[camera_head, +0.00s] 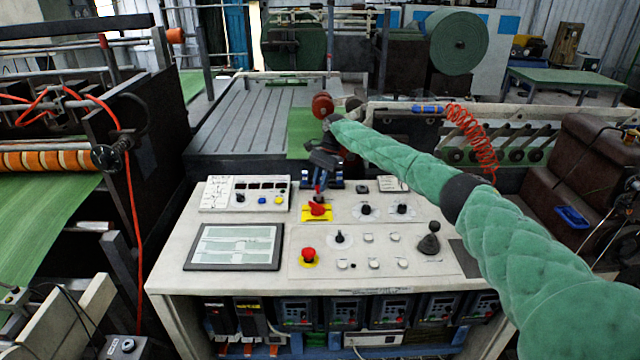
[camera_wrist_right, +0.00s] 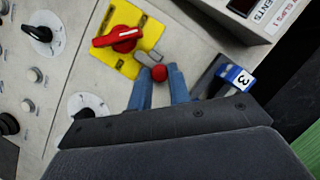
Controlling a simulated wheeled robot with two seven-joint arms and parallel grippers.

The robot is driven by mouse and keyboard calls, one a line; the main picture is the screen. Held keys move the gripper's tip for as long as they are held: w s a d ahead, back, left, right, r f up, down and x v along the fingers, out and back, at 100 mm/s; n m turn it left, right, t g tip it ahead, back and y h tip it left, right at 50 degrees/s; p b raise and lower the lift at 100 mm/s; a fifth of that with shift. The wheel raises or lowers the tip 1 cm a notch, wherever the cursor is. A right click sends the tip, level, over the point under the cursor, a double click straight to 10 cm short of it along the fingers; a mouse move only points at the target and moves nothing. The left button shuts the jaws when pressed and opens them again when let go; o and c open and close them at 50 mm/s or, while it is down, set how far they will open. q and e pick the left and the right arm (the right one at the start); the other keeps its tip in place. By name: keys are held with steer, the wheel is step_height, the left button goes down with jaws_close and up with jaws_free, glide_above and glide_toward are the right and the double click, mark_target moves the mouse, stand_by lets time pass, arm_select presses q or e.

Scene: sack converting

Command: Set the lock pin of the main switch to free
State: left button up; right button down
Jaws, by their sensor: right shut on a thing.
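The main switch is a red rotary handle (camera_head: 317,209) on a yellow plate (camera_head: 307,217) on the control desk. In the right wrist view the red handle (camera_wrist_right: 117,40) lies across the yellow plate (camera_wrist_right: 122,16), with a grey part (camera_wrist_right: 149,57) beside it at the plate's edge. The lock pin's red ball knob (camera_wrist_right: 159,73) sits between the blue fingertips of my right gripper (camera_wrist_right: 158,84), which is shut on it. In the head view my right gripper (camera_head: 318,186) reaches down just behind the switch. My left gripper is not in view.
The desk also carries a red emergency button (camera_head: 309,254) on yellow, a black joystick (camera_head: 429,240), several knobs and a screen (camera_head: 236,246). A raised display box (camera_head: 245,194) stands left of the switch.

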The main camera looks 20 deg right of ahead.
steer(key=shift+w+d, duration=0.3)
steer(key=shift+w, duration=0.6)
steer(key=shift+s+r, duration=0.1)
steer(key=shift+r, duration=0.1)
steer(key=c, duration=1.3)
jaws_free()
steer(key=shift+a, duration=0.1)
steer(key=shift+f, duration=0.15)
steer(key=shift+r, duration=0.2)
steer(key=shift+b+v, duration=0.65)
steer(key=shift+v, duration=0.35)
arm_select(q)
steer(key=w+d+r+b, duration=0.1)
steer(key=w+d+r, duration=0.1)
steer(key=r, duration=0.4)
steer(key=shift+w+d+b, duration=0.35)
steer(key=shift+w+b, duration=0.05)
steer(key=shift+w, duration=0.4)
arm_select(e)
steer(key=shift+v, duration=2.75)
steer(key=shift+f, duration=0.1)
